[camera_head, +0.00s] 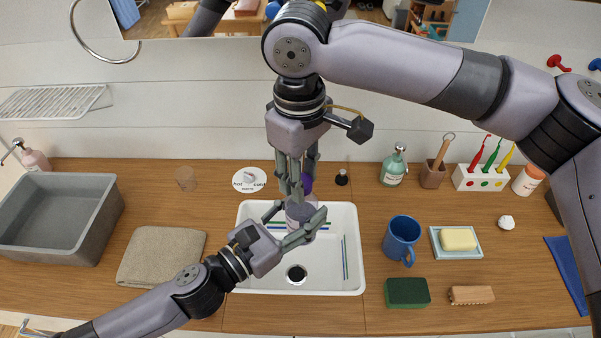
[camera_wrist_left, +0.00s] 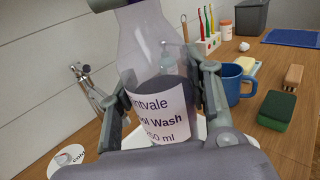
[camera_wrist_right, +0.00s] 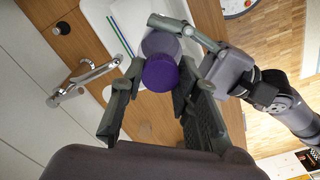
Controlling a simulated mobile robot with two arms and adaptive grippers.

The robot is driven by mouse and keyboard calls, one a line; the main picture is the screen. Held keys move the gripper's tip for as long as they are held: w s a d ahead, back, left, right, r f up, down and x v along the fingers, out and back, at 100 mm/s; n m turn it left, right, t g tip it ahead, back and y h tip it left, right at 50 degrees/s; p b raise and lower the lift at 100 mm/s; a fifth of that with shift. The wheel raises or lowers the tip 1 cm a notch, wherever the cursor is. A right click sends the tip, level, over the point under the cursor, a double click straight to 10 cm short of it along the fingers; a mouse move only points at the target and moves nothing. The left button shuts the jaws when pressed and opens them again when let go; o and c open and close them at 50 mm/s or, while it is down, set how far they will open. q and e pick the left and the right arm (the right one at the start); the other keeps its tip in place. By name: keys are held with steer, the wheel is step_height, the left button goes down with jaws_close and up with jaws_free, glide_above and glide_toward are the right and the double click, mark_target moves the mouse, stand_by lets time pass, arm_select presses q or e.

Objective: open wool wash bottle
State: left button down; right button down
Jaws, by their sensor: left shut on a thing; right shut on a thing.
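The wool wash bottle (camera_head: 301,215) is clear with a white label, which reads "Wool Wash" in the left wrist view (camera_wrist_left: 160,117). It is held above the white sink basin. My left gripper (camera_head: 297,225) is shut around the bottle's body from the left side. The purple cap (camera_head: 308,184) is at the bottle's top and shows clearly in the right wrist view (camera_wrist_right: 160,74). My right gripper (camera_head: 298,188) points down from above and is shut on the cap. I cannot tell whether the cap is loose on the neck, which the fingers partly hide.
The white basin (camera_head: 255,283) lies below. A blue mug (camera_head: 402,238), green sponge (camera_head: 407,292), brush (camera_head: 471,295) and soap dish (camera_head: 436,245) stand to the right. A folded towel (camera_head: 160,256) and grey tub (camera_head: 107,213) are left. A faucet (camera_wrist_right: 82,80) is behind the basin.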

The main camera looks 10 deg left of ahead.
arm_select(q)
steer(key=shift+d+r, duration=0.1)
arm_select(e)
steer(key=n, duration=0.6)
steer(key=shift+s+a, duration=0.2)
steer(key=shift+a, duration=0.05)
steer(key=n, duration=0.5)
steer(key=shift+w+d, duration=0.1)
steer(key=shift+w, duration=0.05)
steer(key=shift+r, duration=0.1)
steer(key=shift+r, duration=0.15)
steer(key=shift+r, duration=0.9)
steer(key=shift+r, duration=0.1)
